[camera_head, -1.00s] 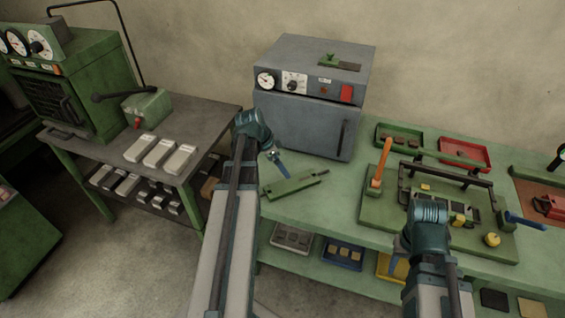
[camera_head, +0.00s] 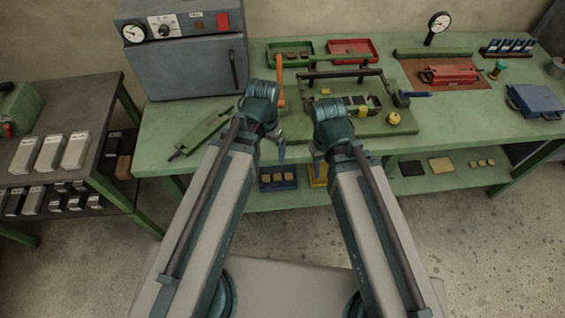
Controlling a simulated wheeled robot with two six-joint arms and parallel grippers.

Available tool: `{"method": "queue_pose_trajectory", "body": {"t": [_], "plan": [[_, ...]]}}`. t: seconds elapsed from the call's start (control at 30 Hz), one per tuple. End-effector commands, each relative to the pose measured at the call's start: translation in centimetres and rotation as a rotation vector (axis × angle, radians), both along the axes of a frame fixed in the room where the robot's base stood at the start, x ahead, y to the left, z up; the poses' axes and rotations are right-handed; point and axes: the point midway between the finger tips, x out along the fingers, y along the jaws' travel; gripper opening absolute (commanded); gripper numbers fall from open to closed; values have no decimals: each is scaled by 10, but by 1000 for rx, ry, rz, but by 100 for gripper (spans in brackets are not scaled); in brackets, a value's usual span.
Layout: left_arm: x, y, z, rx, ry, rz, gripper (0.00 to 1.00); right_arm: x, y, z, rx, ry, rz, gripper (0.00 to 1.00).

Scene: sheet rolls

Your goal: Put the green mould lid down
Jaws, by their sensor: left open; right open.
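The green mould lid (camera_head: 203,132), a long flat green bar with a dark handle end, lies on the left part of the green bench top, in front of the grey oven. It rests on the bench, apart from both grippers. My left gripper (camera_head: 278,150) is to the right of the lid, near the bench's front edge, open and empty; its wrist partly hides it.
A grey oven (camera_head: 185,68) stands at the back left. An orange lever (camera_head: 280,82) rises close behind my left wrist. Green (camera_head: 289,47) and red (camera_head: 352,46) trays lie at the back. A red mould (camera_head: 448,75) and blue case (camera_head: 536,100) are at right.

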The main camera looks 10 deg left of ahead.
Motion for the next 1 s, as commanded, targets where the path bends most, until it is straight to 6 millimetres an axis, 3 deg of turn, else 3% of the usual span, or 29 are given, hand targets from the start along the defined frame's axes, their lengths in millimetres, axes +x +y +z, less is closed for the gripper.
{"method": "queue_pose_trajectory", "body": {"t": [0.1, 0.3, 1.0], "plan": [[-26, -29, 0, 56, 13, 19, 100, 0, 0, 0, 0, 0, 0, 50], [-43, -48, 1, 107, 12, 54, 100, 0, 0, 0, 0, 0, 0, 50], [-44, -50, 1, 112, 11, 61, 100, 0, 0, 0, 0, 0, 0, 50]]}}
